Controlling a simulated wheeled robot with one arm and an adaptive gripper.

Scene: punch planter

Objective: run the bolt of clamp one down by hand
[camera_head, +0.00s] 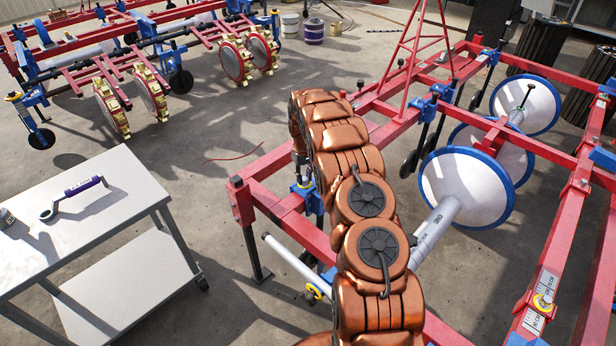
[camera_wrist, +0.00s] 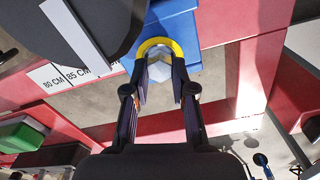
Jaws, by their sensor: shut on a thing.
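In the wrist view, a blue clamp (camera_wrist: 181,32) with a yellow ring (camera_wrist: 158,44) sits against the red beam. A pale grey bolt head (camera_wrist: 159,70) shows inside the ring, between my fingertips. My gripper (camera_wrist: 160,88) is shut on this bolt, with one dark finger on each side. The bolt's lower part and thread are hidden. In the head view, my gripper (camera_head: 302,170) points down at the blue clamp (camera_head: 304,190) on the near red frame; my arm hides much of it. No clamp number is readable.
A scale strip (camera_wrist: 75,73) marked 80 and 85 CM lies beside the clamp. In the head view, a grey trolley (camera_head: 110,230) at left carries a purple-handled wrench (camera_head: 80,190). White discs with blue rims (camera_head: 465,185) stand right of my arm. Open concrete floor lies between trolley and frame.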

